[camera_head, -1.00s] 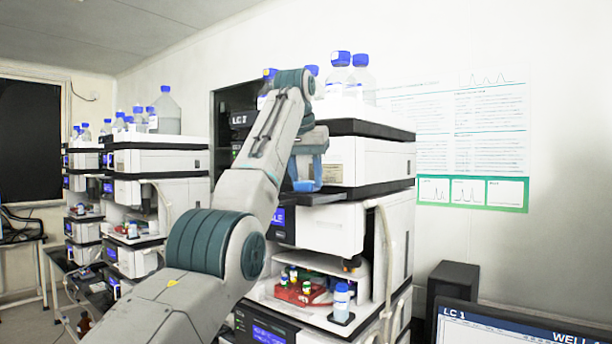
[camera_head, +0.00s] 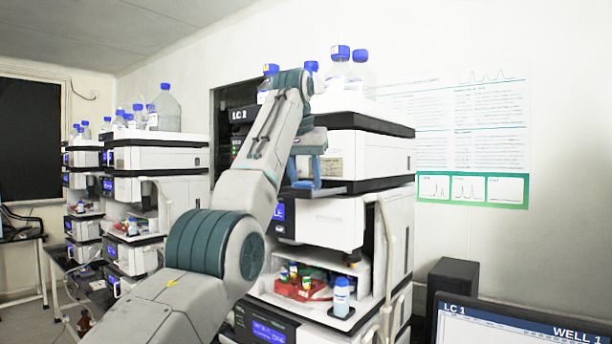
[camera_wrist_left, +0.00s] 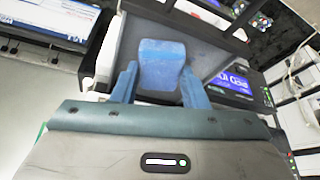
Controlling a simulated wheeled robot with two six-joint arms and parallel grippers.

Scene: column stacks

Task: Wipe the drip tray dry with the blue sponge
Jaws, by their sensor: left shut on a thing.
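The blue sponge (camera_wrist_left: 162,62) sits between the two blue fingers of my left gripper (camera_wrist_left: 158,88) in the left wrist view, and the gripper is shut on it. In the head view my left gripper (camera_head: 306,170) is at the front of the near instrument stack, just over the drip tray (camera_head: 334,187), a thin grey ledge. The sponge can hardly be told from the fingers there. In the left wrist view the grey tray surface (camera_wrist_left: 212,56) lies behind and beside the sponge. I cannot tell whether sponge and tray touch. My right gripper is not in view.
Bottles with blue caps (camera_head: 340,70) stand on top of the near stack. Below the tray, a red vial rack (camera_head: 303,289) and a small capped bottle (camera_head: 341,297) stand in an open bay. A monitor (camera_head: 520,325) is at the lower right. More stacks stand at the left.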

